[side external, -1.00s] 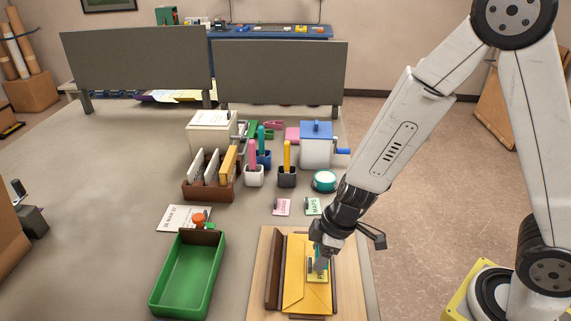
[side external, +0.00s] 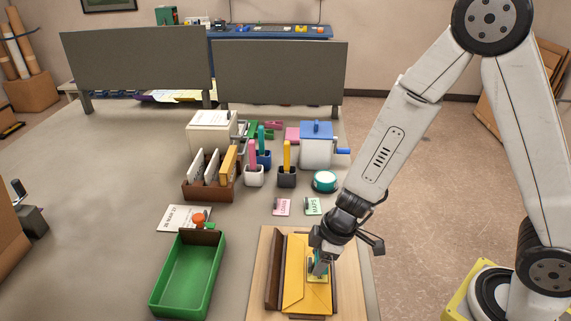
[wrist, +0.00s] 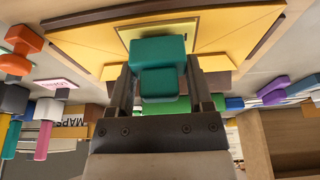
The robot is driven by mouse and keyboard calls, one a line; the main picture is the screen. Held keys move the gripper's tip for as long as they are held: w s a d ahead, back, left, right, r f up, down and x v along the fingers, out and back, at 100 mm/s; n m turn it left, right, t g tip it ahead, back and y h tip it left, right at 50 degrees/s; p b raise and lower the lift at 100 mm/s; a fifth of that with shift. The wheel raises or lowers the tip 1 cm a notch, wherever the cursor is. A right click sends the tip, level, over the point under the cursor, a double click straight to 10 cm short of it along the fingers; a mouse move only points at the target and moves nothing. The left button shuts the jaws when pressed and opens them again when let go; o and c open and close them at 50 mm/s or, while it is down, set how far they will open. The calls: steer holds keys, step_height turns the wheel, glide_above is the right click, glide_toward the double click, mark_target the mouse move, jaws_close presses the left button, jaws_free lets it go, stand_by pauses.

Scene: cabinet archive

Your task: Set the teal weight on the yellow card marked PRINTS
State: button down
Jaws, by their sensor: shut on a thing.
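My gripper (side external: 319,266) is shut on the teal weight (wrist: 160,68), whose stepped block shape sits between both fingers in the wrist view. In the side view, the gripper is low over the yellow card (side external: 318,280), which lies on a larger yellow envelope (side external: 293,283). The card also shows behind the weight in the wrist view (wrist: 128,35). The weight and fingers cover most of the card, and its marking cannot be read. I cannot tell whether the weight touches the card.
The envelope lies in a brown holder (side external: 273,272) on a pale wooden board (side external: 350,296). A green tray (side external: 168,292) stands to the left.

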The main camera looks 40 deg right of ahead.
steer(key=shift+f, duration=0.4)
stand_by(0.4)
jaws_free()
steer(key=shift+c, duration=0.3)
steer(key=shift+r, duration=0.15)
steer(key=v, duration=0.6)
steer(key=shift+r, duration=0.35)
stand_by(0.7)
steer(key=shift+s+d+r, duration=0.15)
steer(key=shift+s+r, duration=0.05)
stand_by(0.3)
steer(key=v, duration=0.7)
stand_by(0.4)
steer(key=shift+r, duration=0.15)
stand_by(0.4)
